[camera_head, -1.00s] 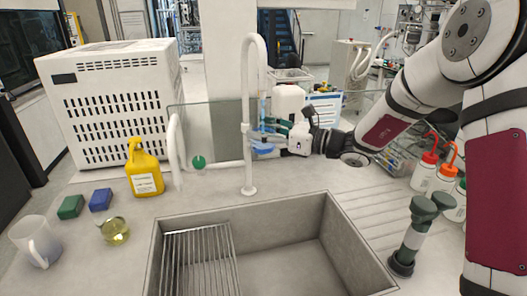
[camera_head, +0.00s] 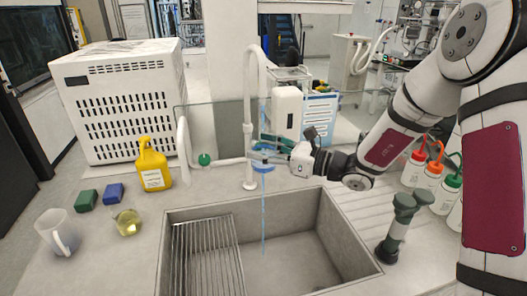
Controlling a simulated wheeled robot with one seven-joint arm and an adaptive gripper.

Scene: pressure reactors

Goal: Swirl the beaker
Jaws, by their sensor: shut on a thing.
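My gripper (camera_head: 270,152) is over the back edge of the sink, just right of the white tap. It is shut on a small clear beaker (camera_head: 262,155) with a bluish look; the fingers hide part of it. A thin blue stream (camera_head: 263,205) runs down at the beaker and on below it into the sink. Whether it passes in front of, beside or out of the beaker I cannot tell. Another small glass vessel with yellow liquid (camera_head: 128,223) stands on the counter at the left.
The white tap (camera_head: 249,150) stands close by the gripper, behind the grey sink (camera_head: 300,265) with its wire rack (camera_head: 205,258). Wash bottles (camera_head: 433,172) and a green-topped stand (camera_head: 398,225) are right.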

